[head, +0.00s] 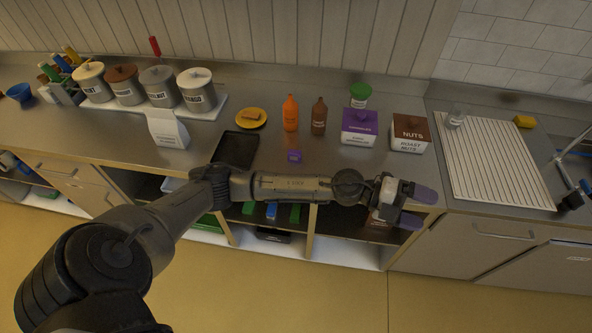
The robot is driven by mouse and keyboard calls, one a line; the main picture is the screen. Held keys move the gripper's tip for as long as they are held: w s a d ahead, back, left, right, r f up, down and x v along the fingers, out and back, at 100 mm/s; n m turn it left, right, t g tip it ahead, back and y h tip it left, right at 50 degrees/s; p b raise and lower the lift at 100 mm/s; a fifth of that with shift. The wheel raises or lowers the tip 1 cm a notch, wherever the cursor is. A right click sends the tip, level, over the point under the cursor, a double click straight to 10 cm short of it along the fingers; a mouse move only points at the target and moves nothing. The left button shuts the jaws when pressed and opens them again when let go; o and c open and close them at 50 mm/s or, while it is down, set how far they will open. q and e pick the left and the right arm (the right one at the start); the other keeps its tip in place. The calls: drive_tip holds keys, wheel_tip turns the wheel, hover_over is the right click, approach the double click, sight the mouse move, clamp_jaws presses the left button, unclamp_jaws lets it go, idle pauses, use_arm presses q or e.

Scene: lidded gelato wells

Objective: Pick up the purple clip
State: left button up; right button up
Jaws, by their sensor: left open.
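The small purple clip (294,156) lies on the steel counter, right of a black tray and in front of the orange and brown bottles. My left gripper (420,208) is open, its two purple-grey fingers pointing right, near the counter's front edge. It is well to the right of the clip and nearer to me, apart from it. I see nothing between its fingers. My left forearm crosses in front of the counter edge, below the clip in the picture. My right gripper is not in view.
A black tray (236,148), an orange bottle (291,114) and a brown bottle (319,117) stand near the clip. A purple box (359,127) and a nuts box (409,134) are to its right. Lidded wells (197,90) stand at the left. Open shelves lie below the counter.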

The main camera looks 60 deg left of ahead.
use_arm(q)
drive_tip(key=w+a+f+m+g+y+b, duration=0.3)
drive_tip(key=a+f+m+g+b, duration=0.15)
drive_tip(key=a+f, duration=0.4)
drive_tip(key=n+g+y+b, duration=0.5)
drive_tip(key=g+y+b, duration=0.1)
drive_tip(key=y+b, duration=0.55)
hover_over(294, 152)
drive_tip(key=shift+y, duration=0.35)
wheel_tip(294, 152, down, 7)
drive_tip(key=shift+w+d+f, duration=0.1)
drive_tip(key=shift+w+d, duration=0.05)
drive_tip(key=shift+f, duration=0.75)
drive_tip(key=shift+a+f+b, duration=0.2)
drive_tip(key=shift+f+b, duration=0.75)
drive_tip(key=shift+f, duration=1.65)
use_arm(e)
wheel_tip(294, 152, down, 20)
use_arm(q)
drive_tip(key=shift+c, duration=0.2)
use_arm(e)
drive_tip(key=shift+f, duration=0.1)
use_arm(q)
drive_tip(key=shift+r, duration=0.1)
drive_tip(key=c, duration=0.9)
